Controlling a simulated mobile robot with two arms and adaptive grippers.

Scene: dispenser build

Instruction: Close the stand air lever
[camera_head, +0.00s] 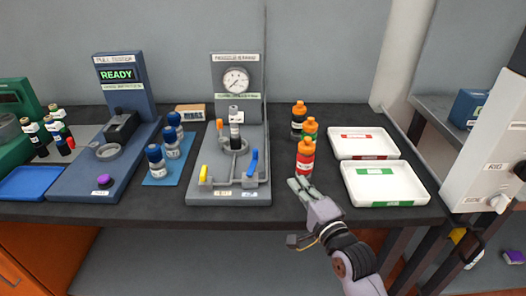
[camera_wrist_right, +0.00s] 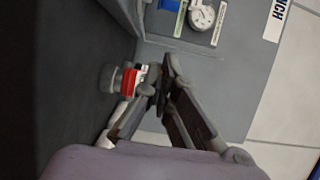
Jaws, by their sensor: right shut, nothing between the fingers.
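The grey stand (camera_head: 228,193) stands on the dark bench, with a round pressure gauge (camera_head: 236,80) on its back panel. It has a yellow lever (camera_head: 203,173) at front left, which hangs low, and a blue lever (camera_head: 252,162) at front right, which points up. The small labels under the levers are too blurred to read, so I cannot tell which is the air lever. My right gripper (camera_head: 298,186) is shut and empty, right of the stand and apart from both levers. It shows in the right wrist view (camera_wrist_right: 166,82). My left gripper is not in view.
Bottles with orange caps (camera_head: 305,158) stand just behind my right gripper. Two white trays (camera_head: 385,203) lie to the right. Blue-capped bottles on a blue mat (camera_head: 160,180) and a READY machine (camera_head: 125,85) are left of the stand. Bare bench lies between stand and orange-capped bottles.

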